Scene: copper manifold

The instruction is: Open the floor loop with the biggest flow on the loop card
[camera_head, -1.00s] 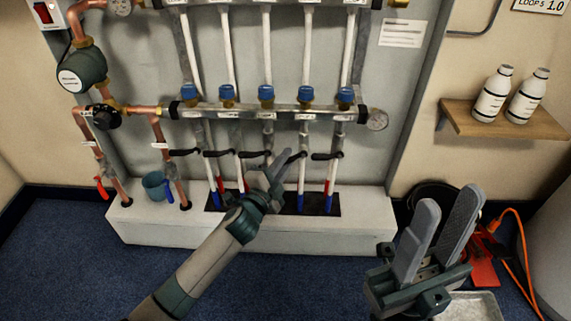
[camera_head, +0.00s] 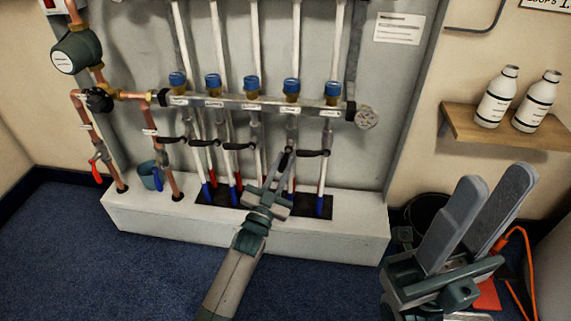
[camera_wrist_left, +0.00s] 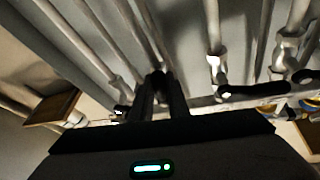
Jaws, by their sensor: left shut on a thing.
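A row of black lever handles sits on the valves under the lower manifold bar (camera_head: 260,106). The leftmost three handles, such as the third (camera_head: 238,146), and the rightmost handle (camera_head: 314,153) lie roughly level across their pipes. My left gripper (camera_head: 282,166) is shut on the fourth handle from the left, which is mostly hidden by the fingers. In the left wrist view its fingers (camera_wrist_left: 160,90) close around a dark handle end. A white sheet (camera_head: 399,28) on the panel has print too small to read. My right gripper (camera_head: 492,182) is open and empty at right.
Blue caps (camera_head: 251,84) top the manifold. A white plinth (camera_head: 150,215) runs below the pipes. Two white bottles (camera_head: 496,97) stand on a wooden shelf (camera_head: 465,122). A sign (camera_head: 548,4) is cut off at top right.

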